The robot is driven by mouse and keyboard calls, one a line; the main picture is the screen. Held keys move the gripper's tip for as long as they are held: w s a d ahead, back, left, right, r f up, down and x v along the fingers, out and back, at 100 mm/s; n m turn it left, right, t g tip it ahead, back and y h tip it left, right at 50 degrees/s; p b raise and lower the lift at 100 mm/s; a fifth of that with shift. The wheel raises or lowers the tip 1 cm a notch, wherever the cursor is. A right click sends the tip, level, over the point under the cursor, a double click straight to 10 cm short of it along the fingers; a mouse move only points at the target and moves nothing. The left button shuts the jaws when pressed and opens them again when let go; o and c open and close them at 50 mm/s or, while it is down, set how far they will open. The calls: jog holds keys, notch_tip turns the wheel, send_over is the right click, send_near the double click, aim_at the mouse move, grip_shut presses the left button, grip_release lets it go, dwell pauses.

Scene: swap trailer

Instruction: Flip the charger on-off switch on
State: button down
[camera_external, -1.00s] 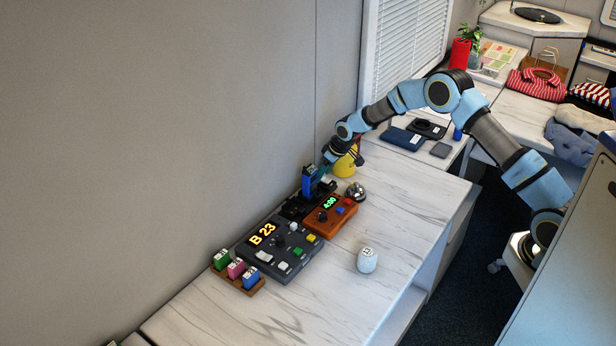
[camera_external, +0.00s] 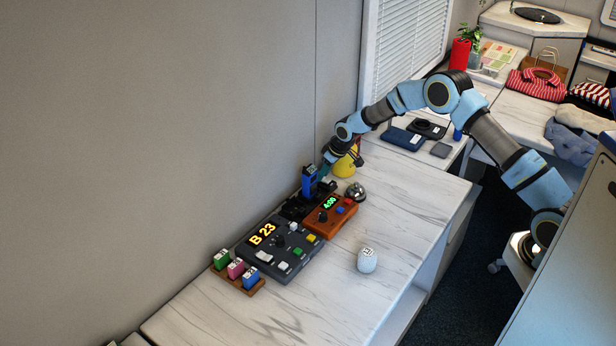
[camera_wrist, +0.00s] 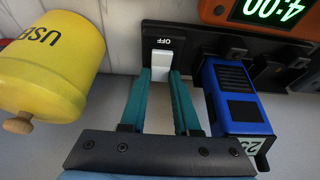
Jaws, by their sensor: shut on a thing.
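The black charger (camera_wrist: 205,42) stands against the wall side of the counter, and its on-off switch, a white rocker (camera_wrist: 161,62), sits at its left end in the wrist view with the label OFF by it. My gripper (camera_wrist: 160,76) has its teal fingertips at the rocker, one on each side, closed on it. A blue battery block (camera_wrist: 238,98) sits in a charger slot just right of the fingers. In the external view my gripper (camera_external: 326,172) is at the charger's far end, and the blue block (camera_external: 309,183) partly hides the charger (camera_external: 292,209); the switch is hidden there.
An orange clock box (camera_external: 322,218) reading 4:00, a bell (camera_external: 355,191) and a dark B 23 panel (camera_external: 282,250) are nearby. The counter's front is mostly clear around a white cup-like object (camera_external: 367,260).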

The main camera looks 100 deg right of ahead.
aim_at(324, 179)
jog(key=shift+w+d+f+g+y+b, duration=0.15)
jog(key=shift+g+y+b, duration=0.1)
jog(key=shift+g+y, duration=0.15)
jog(key=shift+w+d+g+y+b, duration=0.15)
jog(key=shift+g+y+b, duration=0.05)
jog(key=shift+g+y, duration=0.6)
jog(key=c, duration=0.6)
grip_release()
jog(key=shift+c, duration=0.2)
notch_tip(324, 179, up, 11)
jog(key=b, duration=0.3)
jog(key=shift+s+a, duration=0.35)
